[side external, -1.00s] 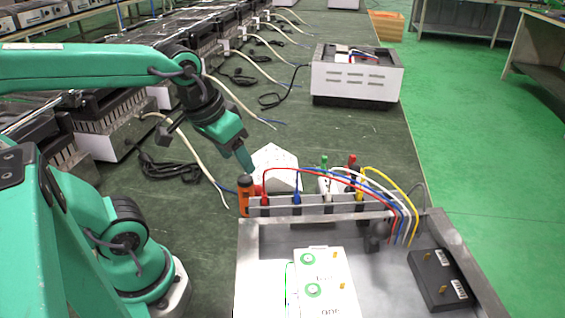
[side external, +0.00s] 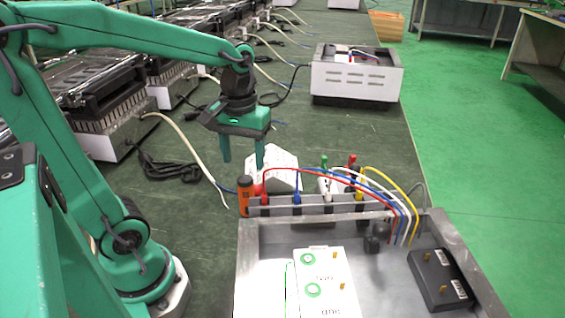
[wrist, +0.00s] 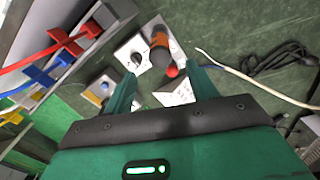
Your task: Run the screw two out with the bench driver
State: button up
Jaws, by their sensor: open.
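An orange and black driver-like tool (side external: 245,195) stands upright at the left end of the grey rack. My gripper (side external: 243,160) is open and empty above it, fingers pointing down. In the wrist view the tool (wrist: 160,48) lies just beyond the gap between my fingertips (wrist: 160,74), with a red ball-shaped part beside it. I cannot tell how deep the posts sit.
The rack (side external: 325,207) holds coloured plugs with red, blue, white and yellow leads arching to the right. A black box (side external: 440,278) lies at the tray's right. A white housing (side external: 275,168) stands behind the tool. A loose pale cable (side external: 190,145) lies to the left.

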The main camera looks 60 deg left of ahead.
aim_at(245, 177)
jog(key=shift+f, duration=1.05)
jog(key=shift+f, duration=0.1)
jog(key=shift+f, duration=2.5)
grip_shut()
